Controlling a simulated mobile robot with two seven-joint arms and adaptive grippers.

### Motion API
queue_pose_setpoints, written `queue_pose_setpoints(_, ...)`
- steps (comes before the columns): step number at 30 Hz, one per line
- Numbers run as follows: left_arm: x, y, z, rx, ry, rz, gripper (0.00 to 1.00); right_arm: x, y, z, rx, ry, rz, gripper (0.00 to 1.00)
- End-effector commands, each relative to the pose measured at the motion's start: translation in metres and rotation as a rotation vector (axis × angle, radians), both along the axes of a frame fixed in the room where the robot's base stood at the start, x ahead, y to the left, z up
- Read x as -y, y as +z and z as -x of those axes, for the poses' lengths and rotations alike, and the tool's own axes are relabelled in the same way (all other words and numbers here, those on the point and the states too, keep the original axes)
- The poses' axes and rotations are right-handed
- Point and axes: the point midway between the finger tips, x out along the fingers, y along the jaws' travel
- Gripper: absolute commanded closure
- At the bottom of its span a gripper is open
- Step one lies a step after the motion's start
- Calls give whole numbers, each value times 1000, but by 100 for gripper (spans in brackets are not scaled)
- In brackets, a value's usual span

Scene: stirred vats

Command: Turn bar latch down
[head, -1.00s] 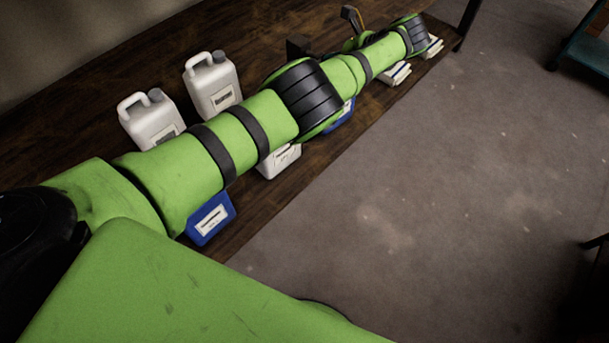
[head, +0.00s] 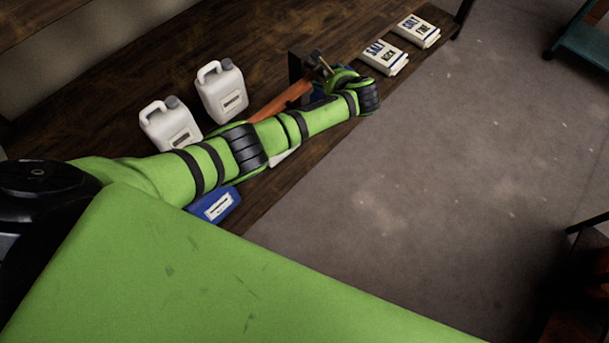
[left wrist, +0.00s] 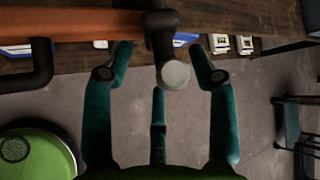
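The bar latch shows as an orange bar (head: 282,100) behind my left forearm in the head view. In the left wrist view its orange bar (left wrist: 70,24) runs level along the top left, with a dark handle (left wrist: 160,38) ending in a pale round face beside it. My left gripper (left wrist: 161,58) is open. Its teal fingers stand on both sides of the handle end, with a third finger below; I cannot tell whether any touches. In the head view the left gripper (head: 338,74) is at the bar's right end, partly hidden by my arm. My right gripper is not in view.
Two white jugs (head: 221,92) stand on the wooden bench (head: 265,50) behind my arm. A blue container (head: 215,205) is at its front edge. Salt packets (head: 384,57) lie to the right. A dark upright (head: 296,66) stands by the bar.

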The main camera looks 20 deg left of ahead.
Motion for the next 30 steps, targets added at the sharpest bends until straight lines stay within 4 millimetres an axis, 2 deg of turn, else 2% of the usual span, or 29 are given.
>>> queue_pose_setpoints(6,-2,-10,-1,243,-4,81,44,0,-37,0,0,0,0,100)
queue_pose_setpoints(24,0,-11,-4,759,-3,269,44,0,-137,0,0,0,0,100)
queue_pose_setpoints(25,1,-10,-2,776,-4,279,44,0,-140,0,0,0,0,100)
queue_pose_setpoints(26,6,-5,6,769,-3,282,44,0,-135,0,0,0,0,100)
queue_pose_setpoints(30,18,0,32,764,-1,282,44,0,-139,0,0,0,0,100)
